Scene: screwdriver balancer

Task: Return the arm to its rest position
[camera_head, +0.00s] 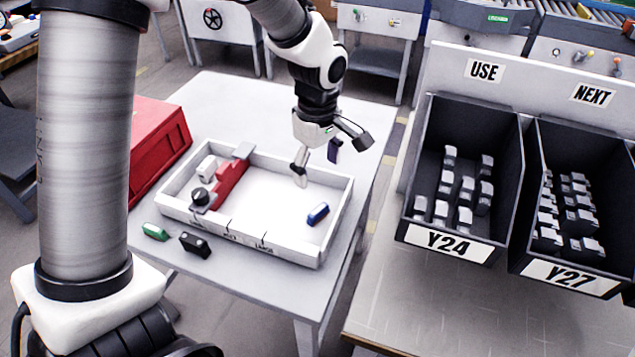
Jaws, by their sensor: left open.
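My left arm comes in from the left and over the top, and its gripper (331,160) hangs above the back part of a shallow white tray (290,252) on a light table. Its fingers are spread wide, with nothing between them that I can make out. A blue piece (318,214) lies in the right part of the tray, below and apart from the gripper. A red fixture (232,182) with grey parts and a black knob (200,196) sits in the left part. My right gripper is out of view.
A green piece (155,231) and a black piece (195,245) lie in front of the tray. A red case (158,145) stands at left. Dark bins labelled Y24 (447,243) and Y27 (570,277) hold several grey parts at right. A dark item (334,150) is behind the gripper.

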